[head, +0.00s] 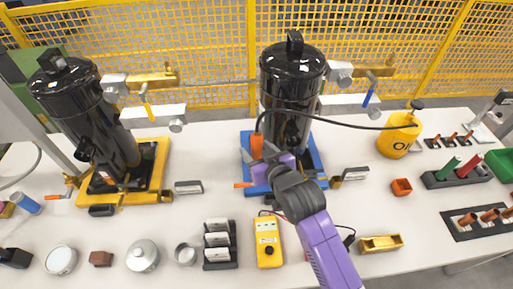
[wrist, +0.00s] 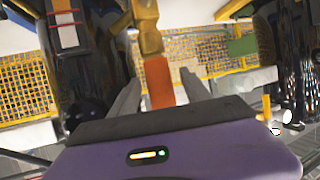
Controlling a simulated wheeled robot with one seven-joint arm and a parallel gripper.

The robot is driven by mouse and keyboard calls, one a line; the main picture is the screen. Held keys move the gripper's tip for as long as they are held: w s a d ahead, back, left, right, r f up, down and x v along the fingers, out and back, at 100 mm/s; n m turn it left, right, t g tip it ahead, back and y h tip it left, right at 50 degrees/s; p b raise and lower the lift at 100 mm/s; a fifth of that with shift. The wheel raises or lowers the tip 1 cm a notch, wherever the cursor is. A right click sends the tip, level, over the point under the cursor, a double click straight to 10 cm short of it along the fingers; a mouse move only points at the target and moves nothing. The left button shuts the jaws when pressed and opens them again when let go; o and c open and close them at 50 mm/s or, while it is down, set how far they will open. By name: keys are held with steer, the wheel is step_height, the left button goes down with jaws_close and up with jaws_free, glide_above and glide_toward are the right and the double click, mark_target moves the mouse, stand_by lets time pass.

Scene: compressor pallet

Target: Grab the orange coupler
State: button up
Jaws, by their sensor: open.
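The orange coupler (head: 257,146) hangs upright at the end of a black hose, in front of the black tank (head: 290,85) on the blue base (head: 314,150). My gripper (head: 256,156) is at the coupler's lower part, with its jaws open. In the wrist view, the orange coupler (wrist: 159,82) stands between the two grey fingers of my gripper (wrist: 158,88), with a visible gap on both sides. A brass fitting (wrist: 150,40) joins its upper end. The coupler's lower end is hidden behind the gripper body.
A second black tank (head: 85,115) stands on a yellow base (head: 153,165) at left. The black hose (head: 340,120) arcs right towards a yellow container (head: 398,138). A yellow meter (head: 267,243) and a black rack (head: 220,262) are in front. Yellow mesh fencing (head: 200,50) is behind.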

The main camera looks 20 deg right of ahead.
steer(key=shift+w+f, duration=0.1)
steer(key=shift+w, duration=0.1)
jaws_close()
steer(key=shift+r, duration=0.2)
